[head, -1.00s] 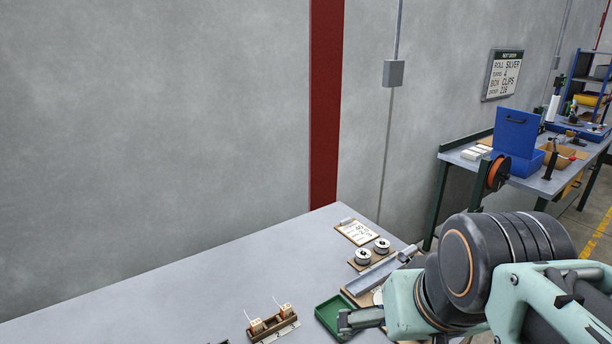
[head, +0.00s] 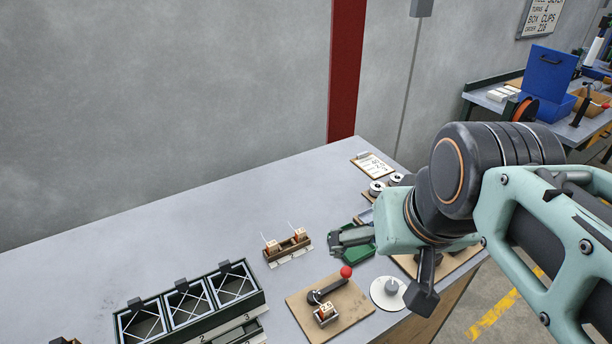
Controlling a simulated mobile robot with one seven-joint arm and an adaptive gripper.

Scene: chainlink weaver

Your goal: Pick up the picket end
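I cannot make out with certainty which thing is the picket end. A small wooden holder (head: 288,250) with two light blocks and thin white wires sticking up stands mid-bench. My gripper (head: 338,240) is just right of this holder, over or beside a green tray (head: 358,258), and points left. Its fingers are small and seen from the side, so I cannot tell whether they are open or shut. My arm hides the bench behind it.
A dark rack of crossed-wire bays (head: 188,310) stands front left. A wooden board (head: 352,315) carries a crank with a red knob (head: 346,272). A white disc (head: 388,294) lies right of it. Spools (head: 377,188) and a clipboard (head: 372,166) are farther back. The bench's back left is clear.

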